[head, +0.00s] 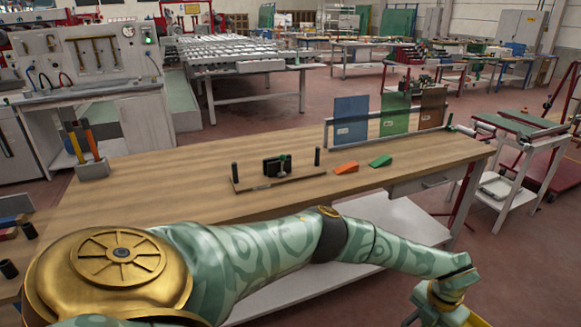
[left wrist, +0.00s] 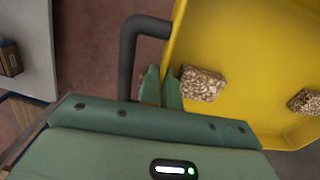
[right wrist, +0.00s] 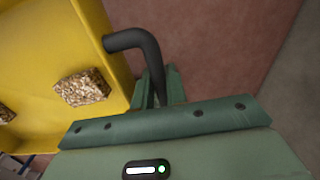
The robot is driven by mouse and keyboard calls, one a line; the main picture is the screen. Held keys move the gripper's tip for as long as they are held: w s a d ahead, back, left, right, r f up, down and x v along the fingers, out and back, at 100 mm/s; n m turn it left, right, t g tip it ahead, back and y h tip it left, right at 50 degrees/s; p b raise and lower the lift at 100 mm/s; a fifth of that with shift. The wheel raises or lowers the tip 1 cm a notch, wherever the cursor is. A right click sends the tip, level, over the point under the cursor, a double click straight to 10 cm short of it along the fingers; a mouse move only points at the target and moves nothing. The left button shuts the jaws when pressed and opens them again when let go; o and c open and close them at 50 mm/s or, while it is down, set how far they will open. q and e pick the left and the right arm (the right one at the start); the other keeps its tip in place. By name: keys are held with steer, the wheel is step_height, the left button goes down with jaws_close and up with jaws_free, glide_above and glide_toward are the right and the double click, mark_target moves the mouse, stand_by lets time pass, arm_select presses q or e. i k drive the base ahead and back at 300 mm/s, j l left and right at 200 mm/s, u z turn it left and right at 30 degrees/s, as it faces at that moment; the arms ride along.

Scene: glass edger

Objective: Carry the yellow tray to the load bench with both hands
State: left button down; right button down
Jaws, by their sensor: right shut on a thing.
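A wood-topped bench (head: 180,185) spans the middle, with a wooden fixture (head: 280,181), orange (head: 346,168) and green (head: 380,161) wedges and a rack of coloured panels (head: 351,120). A small cart (head: 525,125) stands right. Red floor is open beyond.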

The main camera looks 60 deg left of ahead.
mark_target(169, 199)
steer(key=u, duration=1.65)
